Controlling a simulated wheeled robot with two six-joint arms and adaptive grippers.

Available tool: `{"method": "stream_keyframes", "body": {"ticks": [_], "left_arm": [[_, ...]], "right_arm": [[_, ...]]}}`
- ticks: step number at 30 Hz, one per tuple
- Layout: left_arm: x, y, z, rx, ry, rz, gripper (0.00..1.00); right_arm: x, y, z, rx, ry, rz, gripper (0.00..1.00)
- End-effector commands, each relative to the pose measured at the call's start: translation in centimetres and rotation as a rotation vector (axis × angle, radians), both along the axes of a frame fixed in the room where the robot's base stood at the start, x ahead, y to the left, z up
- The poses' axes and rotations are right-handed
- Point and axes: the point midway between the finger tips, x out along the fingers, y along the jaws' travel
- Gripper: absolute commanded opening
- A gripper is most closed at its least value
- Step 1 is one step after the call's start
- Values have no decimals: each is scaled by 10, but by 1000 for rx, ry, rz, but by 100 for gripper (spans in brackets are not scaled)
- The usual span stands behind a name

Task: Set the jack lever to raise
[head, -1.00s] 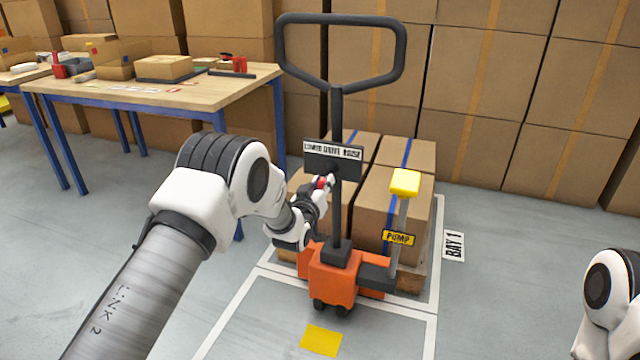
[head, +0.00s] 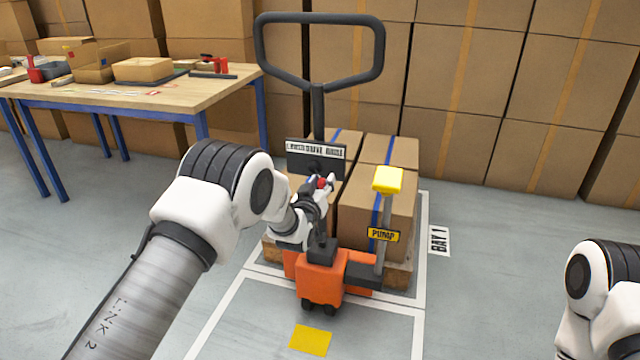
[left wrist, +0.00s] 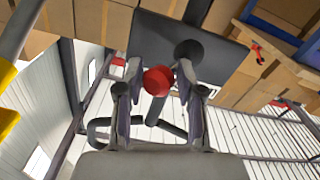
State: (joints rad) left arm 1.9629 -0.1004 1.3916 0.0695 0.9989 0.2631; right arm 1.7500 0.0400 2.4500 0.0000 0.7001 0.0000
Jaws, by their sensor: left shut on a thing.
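The orange pallet jack (head: 320,278) stands with its dark handle (head: 380,60) upright. A dark plate (head: 300,163) on the handle column bears a white label that reads roughly lower, drive, raise. The lever's red knob (head: 322,184) sits below the plate, slightly right of its middle, towards the raise end. My left gripper (head: 325,190) is shut on this knob. In the left wrist view the red knob (left wrist: 157,80) lies between both fingers, with the plate (left wrist: 150,38) behind. The lever's stem is mostly hidden. My right gripper is out of view; only part of that arm shows.
A yellow-topped pump pedal (head: 388,180) stands right of the column, close to my left gripper. Boxes on a pallet (head: 398,272) are behind the jack. A workbench (head: 190,88) is at left. Floor at right is clear near the Bay 1 sign (head: 439,240).

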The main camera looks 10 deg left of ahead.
Motion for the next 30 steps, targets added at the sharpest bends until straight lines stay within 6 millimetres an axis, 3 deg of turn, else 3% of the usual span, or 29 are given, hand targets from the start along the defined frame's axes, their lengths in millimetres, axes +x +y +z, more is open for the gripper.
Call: {"method": "stream_keyframes", "body": {"ticks": [5, 6, 7, 19, 23, 30], "left_arm": [[0, -3, 2, 4, -3, -7, 0], [0, -3, 2, 4, -3, -7, 48], [0, -3, 2, 4, -3, -7, 52], [-8, -1, 1, 1, -1, -2, 52], [-32, 0, 1, 3, 1, -2, 52], [-94, 1, 1, 4, 1, -4, 52]], "right_arm": [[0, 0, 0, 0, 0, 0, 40], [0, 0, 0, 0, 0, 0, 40], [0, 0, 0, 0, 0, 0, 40], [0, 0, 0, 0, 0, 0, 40], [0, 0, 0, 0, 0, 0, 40], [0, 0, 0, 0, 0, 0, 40]]}}
